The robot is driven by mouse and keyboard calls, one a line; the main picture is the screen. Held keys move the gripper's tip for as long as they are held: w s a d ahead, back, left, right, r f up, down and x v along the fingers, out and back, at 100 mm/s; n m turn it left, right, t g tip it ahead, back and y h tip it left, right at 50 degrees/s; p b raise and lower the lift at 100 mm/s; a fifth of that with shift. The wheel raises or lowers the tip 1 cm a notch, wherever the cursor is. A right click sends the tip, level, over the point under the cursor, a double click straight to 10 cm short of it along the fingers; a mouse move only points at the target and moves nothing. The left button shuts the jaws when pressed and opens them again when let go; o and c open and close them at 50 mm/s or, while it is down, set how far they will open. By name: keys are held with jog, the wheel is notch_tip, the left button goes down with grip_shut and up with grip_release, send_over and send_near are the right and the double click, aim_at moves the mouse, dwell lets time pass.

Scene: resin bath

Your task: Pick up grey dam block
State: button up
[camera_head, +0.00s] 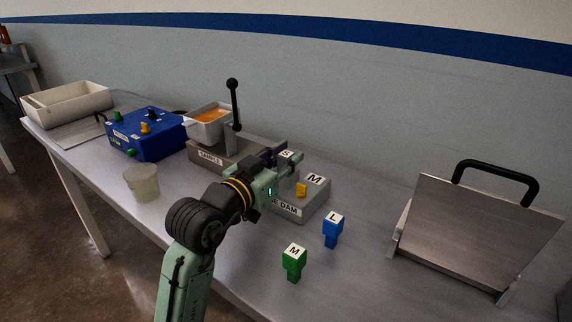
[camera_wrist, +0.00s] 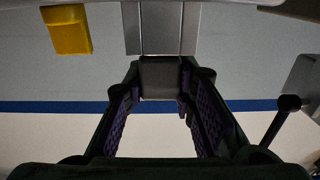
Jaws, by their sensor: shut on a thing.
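The grey dam block (camera_head: 287,156), marked S on top, is at the left end of the grey dam holder (camera_head: 313,205), whose label partly reads DAM. My gripper (camera_head: 279,161) is shut on it, with one finger on each side. In the wrist view the grey block (camera_wrist: 160,78) sits between the fingertips of my gripper (camera_wrist: 160,88). I cannot tell whether the block is still seated in the holder or lifted a little.
A blue block (camera_head: 333,229) marked L and a green block (camera_head: 293,262) marked M stand in front. The sample stand with its black-knobbed lever (camera_head: 233,100) and orange bath (camera_head: 211,114) are behind left. A blue control box (camera_head: 146,137), cup (camera_head: 142,182) and metal plate (camera_head: 478,232) flank them.

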grip_shut()
